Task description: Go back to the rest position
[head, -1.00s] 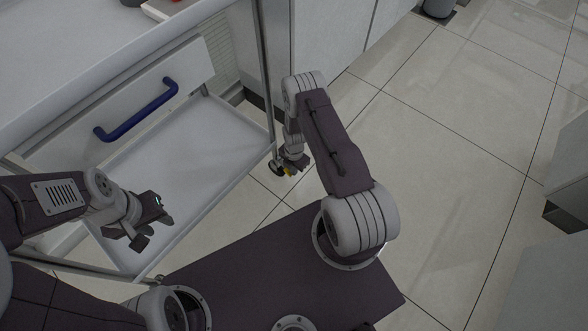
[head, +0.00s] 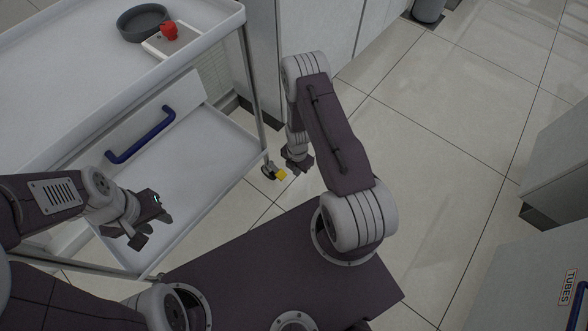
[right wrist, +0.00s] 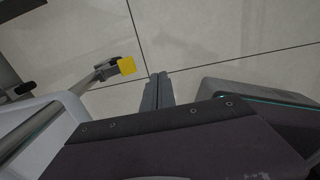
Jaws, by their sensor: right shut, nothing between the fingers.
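My left gripper (head: 150,230) is over the lower shelf of the white cart (head: 178,152) in the head view. It holds nothing that I can see; the gap between its fingers is unclear. My right gripper (head: 297,168) points down beside the cart's near right corner, above the floor. In the right wrist view its two fingers (right wrist: 157,92) lie together, shut and empty. A cart wheel with a yellow tab (head: 281,174) is just left of the right gripper; the tab also shows in the right wrist view (right wrist: 127,66), apart from the fingers.
The cart's top holds a grey round dish (head: 144,35) and a red object (head: 168,31) on a small white tray. A drawer with a blue handle (head: 140,134) is below. The tiled floor (head: 440,150) between is clear.

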